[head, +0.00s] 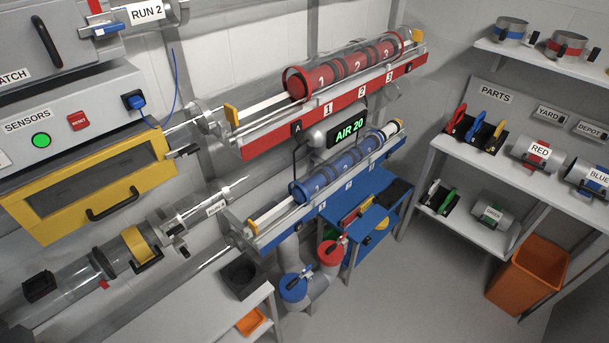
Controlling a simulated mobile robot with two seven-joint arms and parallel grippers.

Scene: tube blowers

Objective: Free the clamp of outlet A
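A small dark plate lettered A (297,128) sits under the left part of the red rack (330,103). A clear flanged pipe end (203,120) faces the left end of this rack, with a dark lever (184,152) beside it. A second flanged pipe end (175,230) lies lower, facing the blue rack (325,199). I cannot tell from the lettering which pipe end is outlet A, or whether its clamp is fastened. Neither of my grippers shows in the head view.
A yellow drawer box (90,190) and grey sensor panel (75,125) fill the left. The AIR 20 display (349,133) hangs between the racks. Parts shelves (480,225) and an orange bin (528,275) stand at right. Floor (420,290) is clear in the middle.

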